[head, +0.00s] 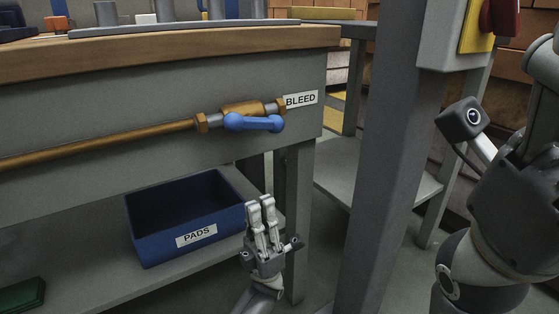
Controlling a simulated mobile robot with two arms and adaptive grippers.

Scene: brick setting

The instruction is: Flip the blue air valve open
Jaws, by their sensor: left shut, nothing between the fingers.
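The blue air valve handle (254,122) sits on a brass valve body (242,108) on the front of the grey workbench. The handle lies lengthwise, roughly in line with the brass pipe (110,143) and just below the valve body. A white BLEED label (301,99) is at the pipe's right end. My left gripper (260,204) is shut and empty, fingers pointing up. In the picture it is below the handle and apart from it. My right arm shows at the right edge; its fingers are not in view.
A blue PADS bin (190,250) stands on the lower shelf, left of my left gripper. A grey post (383,160) rises to the right of the bench. The wooden bench top (170,46) is above the valve. A green box (22,295) is at the lower left.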

